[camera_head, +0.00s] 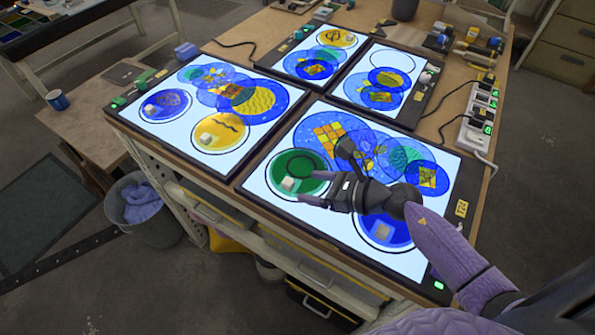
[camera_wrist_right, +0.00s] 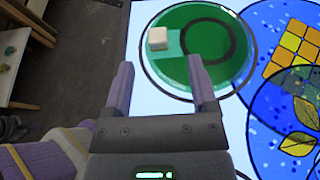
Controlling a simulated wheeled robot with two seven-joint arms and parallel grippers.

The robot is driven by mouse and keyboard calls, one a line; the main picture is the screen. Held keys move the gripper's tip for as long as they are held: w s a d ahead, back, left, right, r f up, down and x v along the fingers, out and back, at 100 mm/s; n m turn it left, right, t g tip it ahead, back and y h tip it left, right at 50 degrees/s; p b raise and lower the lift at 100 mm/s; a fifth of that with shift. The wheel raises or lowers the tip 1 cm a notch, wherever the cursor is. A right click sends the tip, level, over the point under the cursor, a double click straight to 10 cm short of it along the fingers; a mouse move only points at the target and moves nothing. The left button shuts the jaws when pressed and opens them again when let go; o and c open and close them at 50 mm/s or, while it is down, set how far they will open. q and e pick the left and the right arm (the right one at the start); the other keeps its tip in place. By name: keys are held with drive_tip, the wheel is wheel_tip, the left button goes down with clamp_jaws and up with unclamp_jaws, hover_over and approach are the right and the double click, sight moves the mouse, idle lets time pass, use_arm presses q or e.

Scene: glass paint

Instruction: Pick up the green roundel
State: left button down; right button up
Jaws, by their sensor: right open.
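The green roundel (camera_head: 296,167) lies flat on the near right light panel, at its left side. It has a dark ring drawn on it and a pale cube-shaped knob (camera_head: 289,184) near one edge. In the right wrist view the green roundel (camera_wrist_right: 205,50) fills the upper middle, with the knob (camera_wrist_right: 158,39) at its left. My right gripper (camera_head: 318,185) is open, its fingers over the near edge of the roundel. In the wrist view the fingers (camera_wrist_right: 160,85) are apart with nothing between them. The knob is ahead of them. My left gripper is not in view.
The near right light panel (camera_head: 262,195) also holds a blue roundel (camera_head: 384,234) with a knob and overlapping patterned discs. Another panel (camera_head: 160,135) at left holds a yellow roundel (camera_head: 220,132) and a blue one (camera_head: 166,106). A power strip (camera_head: 478,122) stands at right.

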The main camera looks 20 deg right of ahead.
sight(292, 183)
drive_tip(key=x, duration=0.5)
drive_tip(key=shift+w+a+b, duration=0.15)
drive_tip(key=shift+a+b, duration=0.1)
drive_tip(key=shift+b, duration=0.05)
drive_tip(key=shift+r, duration=0.1)
clamp_jaws()
